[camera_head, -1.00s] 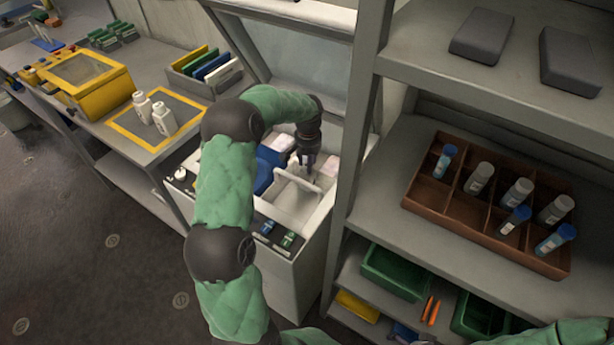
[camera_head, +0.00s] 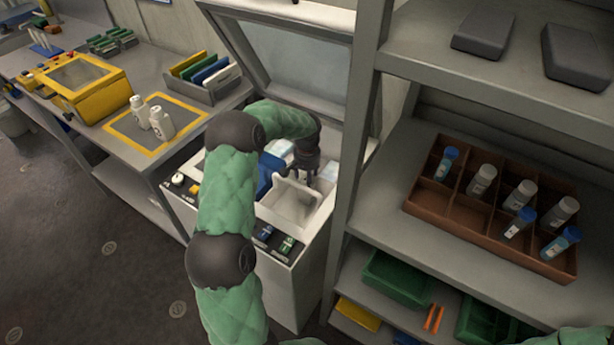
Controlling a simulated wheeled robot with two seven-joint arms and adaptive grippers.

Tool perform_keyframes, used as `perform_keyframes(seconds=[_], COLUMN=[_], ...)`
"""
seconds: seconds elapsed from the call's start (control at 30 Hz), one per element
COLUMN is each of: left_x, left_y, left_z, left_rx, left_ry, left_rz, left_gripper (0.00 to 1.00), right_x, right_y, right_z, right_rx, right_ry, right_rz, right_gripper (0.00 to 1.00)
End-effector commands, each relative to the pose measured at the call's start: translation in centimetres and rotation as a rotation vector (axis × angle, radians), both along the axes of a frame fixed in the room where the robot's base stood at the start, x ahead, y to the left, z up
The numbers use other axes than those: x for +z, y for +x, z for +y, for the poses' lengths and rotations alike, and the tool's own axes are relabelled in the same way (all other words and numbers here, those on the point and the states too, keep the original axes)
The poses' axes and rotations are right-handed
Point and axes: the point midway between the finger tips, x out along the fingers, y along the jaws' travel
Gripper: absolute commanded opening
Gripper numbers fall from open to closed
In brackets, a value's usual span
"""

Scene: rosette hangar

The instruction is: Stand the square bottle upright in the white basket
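A white basket (camera_head: 290,210) sits inside the open white chest, its raised white end plate standing beside my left gripper. My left gripper (camera_head: 308,180) reaches down into the chest at the basket's far right side. Its fingertips are small, dark and partly hidden, so I cannot tell whether they are open or hold anything. I cannot make out a square bottle for certain. My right gripper is out of view; only a bit of green sleeve shows at the bottom right.
The chest's lid (camera_head: 290,60) stands open behind my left arm. A blue item (camera_head: 268,172) and pale packs lie in the chest near the gripper. A shelf upright (camera_head: 352,150) rises close on the right. A brown divided tray (camera_head: 490,205) holds several tubes.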

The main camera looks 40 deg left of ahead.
Motion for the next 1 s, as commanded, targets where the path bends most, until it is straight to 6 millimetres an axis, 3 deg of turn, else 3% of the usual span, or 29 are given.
perform_keyframes(seconds=[0.23,0.37,0.8,1.0], left_x=[0.2,1.4,9.7,11.8], left_y=[0.0,0.0,-0.4,-0.5], left_z=[0.0,0.0,-0.4,-0.4], left_rx=[0.000,0.000,-0.001,0.000], left_ry=[0.000,0.000,0.001,0.000], left_rz=[0.000,-0.001,-0.002,-0.001], left_gripper=[0.59,0.59,0.59,0.59], right_x=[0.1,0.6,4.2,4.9], right_y=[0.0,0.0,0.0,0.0], right_z=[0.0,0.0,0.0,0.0], right_rx=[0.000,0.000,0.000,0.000], right_ry=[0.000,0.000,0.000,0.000], right_rz=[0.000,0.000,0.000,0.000], right_gripper=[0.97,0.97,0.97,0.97])
